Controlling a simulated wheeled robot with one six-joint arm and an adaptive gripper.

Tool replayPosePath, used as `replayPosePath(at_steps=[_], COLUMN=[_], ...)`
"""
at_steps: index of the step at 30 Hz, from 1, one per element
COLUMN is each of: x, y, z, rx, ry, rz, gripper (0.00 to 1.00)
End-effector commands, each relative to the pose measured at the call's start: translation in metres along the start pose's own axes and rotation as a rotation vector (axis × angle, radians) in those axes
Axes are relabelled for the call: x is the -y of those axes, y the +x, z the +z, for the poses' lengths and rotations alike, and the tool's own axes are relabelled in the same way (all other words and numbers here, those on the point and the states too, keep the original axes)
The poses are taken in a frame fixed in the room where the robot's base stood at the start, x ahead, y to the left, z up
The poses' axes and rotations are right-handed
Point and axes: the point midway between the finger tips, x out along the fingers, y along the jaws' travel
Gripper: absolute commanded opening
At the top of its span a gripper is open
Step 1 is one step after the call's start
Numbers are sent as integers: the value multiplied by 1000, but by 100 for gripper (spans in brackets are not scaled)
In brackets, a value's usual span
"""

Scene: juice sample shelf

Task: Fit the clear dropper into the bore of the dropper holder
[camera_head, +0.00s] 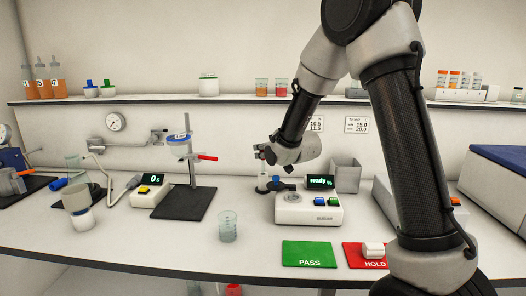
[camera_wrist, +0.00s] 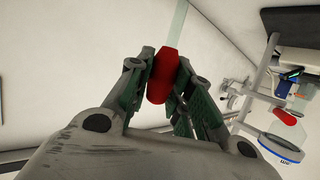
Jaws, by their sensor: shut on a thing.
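My gripper (camera_head: 264,153) is above the back counter, just behind and left of the white "ready" device. In the wrist view my gripper (camera_wrist: 164,82) is shut on the red bulb of the clear dropper (camera_wrist: 163,75). The dropper's pale, see-through stem runs from the bulb toward the top edge of that view. In the head view the dropper is too small to make out clearly. A small dark stand with a blue part (camera_head: 274,184), perhaps the dropper holder, is just below my gripper. Its bore cannot be made out, nor whether the stem touches it.
The white "ready" device (camera_head: 308,209) stands right in front of the dark stand. A grey open bin (camera_head: 346,176) is to its right, a rod stand with a dark base (camera_head: 183,204) to the left. A clear beaker (camera_head: 228,228) and a green PASS mat (camera_head: 307,254) are nearer.

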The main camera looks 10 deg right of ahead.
Motion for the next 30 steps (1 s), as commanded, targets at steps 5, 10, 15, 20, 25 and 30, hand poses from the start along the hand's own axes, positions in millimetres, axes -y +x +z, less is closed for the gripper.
replayPosePath(at_steps=[5, 10, 15, 20, 25, 30], x=[0, 0, 0, 0, 0, 0], y=[1, 3, 4, 5, 6, 8], z=[4, 8, 11, 15, 18, 21], rx=[1, 1, 1, 1, 1, 1], ry=[0, 0, 0, 0, 0, 0], rz=[0, 0, 0, 0, 0, 0], gripper=[12, 12, 12, 12, 12, 12])
